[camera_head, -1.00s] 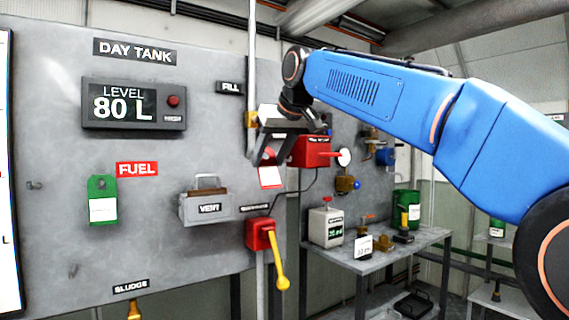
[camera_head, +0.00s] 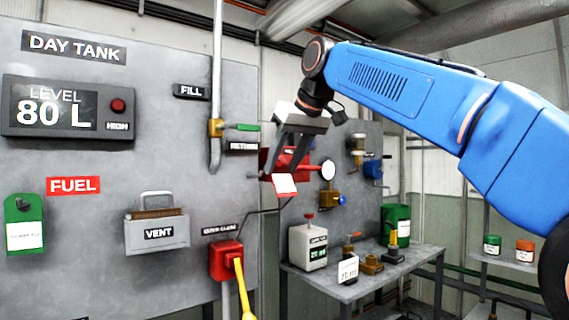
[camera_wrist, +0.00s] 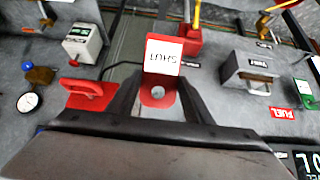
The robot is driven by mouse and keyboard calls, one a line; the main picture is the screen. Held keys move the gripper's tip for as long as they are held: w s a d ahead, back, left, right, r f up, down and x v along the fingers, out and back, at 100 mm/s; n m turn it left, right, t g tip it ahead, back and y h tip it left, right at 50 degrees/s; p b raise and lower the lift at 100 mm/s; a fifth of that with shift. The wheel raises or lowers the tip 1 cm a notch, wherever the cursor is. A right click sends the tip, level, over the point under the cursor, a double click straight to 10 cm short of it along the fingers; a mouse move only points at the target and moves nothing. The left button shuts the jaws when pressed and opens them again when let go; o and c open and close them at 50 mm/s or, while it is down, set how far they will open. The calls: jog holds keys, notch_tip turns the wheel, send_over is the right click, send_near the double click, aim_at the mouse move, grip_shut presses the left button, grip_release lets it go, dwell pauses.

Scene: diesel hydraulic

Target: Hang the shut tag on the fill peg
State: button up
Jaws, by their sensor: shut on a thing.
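My gripper (camera_head: 284,166) is shut on the red shut tag (camera_head: 286,186) and holds it in the air, to the right of the day tank panel in the head view. The wrist view shows the tag (camera_wrist: 158,95) between the fingers, with a white SHUT label and a round hole near the fingers. The FILL sign (camera_head: 191,91) is on the panel, up and left of my gripper. A pipe with a yellow fitting (camera_head: 215,128) and a green handle (camera_head: 241,127) is just right of and below it. I cannot make out the fill peg.
A vent box (camera_head: 157,232) and a red switch with a yellow lever (camera_head: 227,261) project from the panel. A red unit and gauge (camera_head: 328,170) are behind my gripper. A bench (camera_head: 345,290) stands right.

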jog(key=shift+w+a, duration=0.1)
jog(key=shift+w+a+f+t+y, duration=0.55)
jog(key=shift+w+a+f+t, duration=0.4)
jog(key=shift+w, duration=0.5)
jog(key=shift+w+a+f+t+y, duration=0.5)
jog(key=shift+w+a+f+t, duration=0.4)
jog(key=shift+w, duration=0.6)
jog(key=shift+w+a+f+t+y, duration=0.55)
jog(key=shift+w+a+f, duration=0.2)
jog(key=shift+w+a, duration=0.55)
jog(key=shift+w+d+f, duration=0.1)
jog(key=shift+w, duration=0.1)
dwell(0.4)
jog(key=o, duration=1)
jog(key=shift+s, duration=0.1)
